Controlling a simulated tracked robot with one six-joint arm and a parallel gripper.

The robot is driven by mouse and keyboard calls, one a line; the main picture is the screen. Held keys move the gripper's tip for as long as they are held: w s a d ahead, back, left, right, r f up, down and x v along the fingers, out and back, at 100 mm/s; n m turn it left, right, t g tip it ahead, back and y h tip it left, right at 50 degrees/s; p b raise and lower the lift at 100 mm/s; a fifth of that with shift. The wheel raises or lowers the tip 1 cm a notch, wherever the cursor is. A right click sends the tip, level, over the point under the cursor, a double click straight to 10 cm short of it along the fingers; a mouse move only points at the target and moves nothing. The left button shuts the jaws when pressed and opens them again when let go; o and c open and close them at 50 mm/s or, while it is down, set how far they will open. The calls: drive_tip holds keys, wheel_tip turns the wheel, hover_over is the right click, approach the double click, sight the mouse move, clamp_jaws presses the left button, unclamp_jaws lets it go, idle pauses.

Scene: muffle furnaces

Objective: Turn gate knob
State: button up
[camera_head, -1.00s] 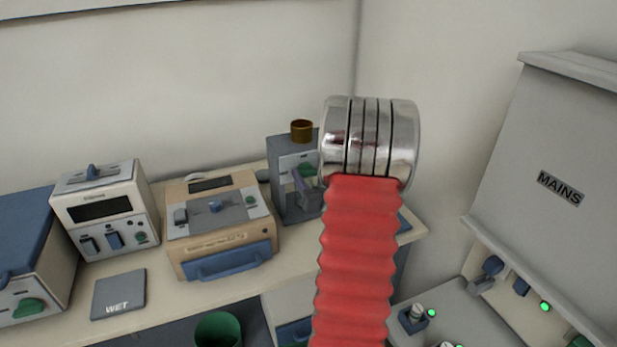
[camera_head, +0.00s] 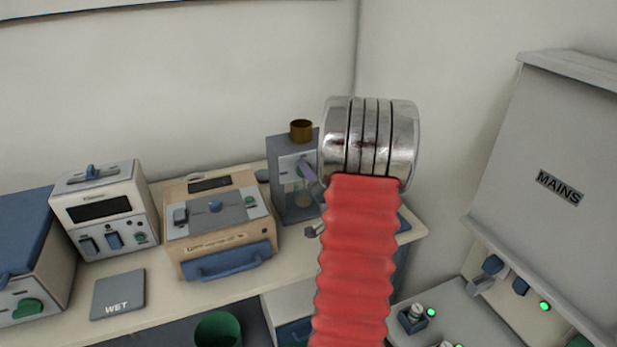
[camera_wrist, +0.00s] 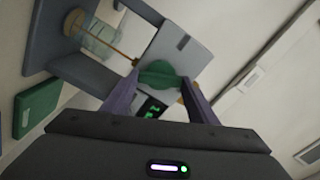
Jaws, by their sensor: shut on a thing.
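The green knob (camera_wrist: 160,74) sits on the light grey panel (camera_wrist: 182,50) of a grey stand in the wrist view. My gripper (camera_wrist: 161,78) has one purple finger on each side of the knob and is shut on it. The grey stand (camera_head: 280,170) with a brown cup (camera_head: 301,130) on top stands at the back of the bench in the head view. There, a purple finger of my gripper (camera_head: 309,173) shows at the front of the stand, and my red arm hides its right part. A clear glass vessel (camera_wrist: 95,38) is inside the stand.
A tan device with a blue handle (camera_head: 230,262) and a white device (camera_head: 104,208) stand left of the stand. A grey MAINS cabinet (camera_head: 550,150) is at the right.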

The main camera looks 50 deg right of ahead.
drive_tip(key=m, duration=0.5)
drive_tip(key=shift+f, duration=0.15)
idle(0.5)
drive_tip(key=o, duration=1)
drive_tip(key=shift+o, duration=0.2)
drive_tip(key=shift+s, duration=0.1)
drive_tip(key=v, duration=1.3)
drive_tip(key=shift+s+a, duration=0.15)
drive_tip(key=shift+s, duration=0.05)
drive_tip(key=shift+f, duration=0.1)
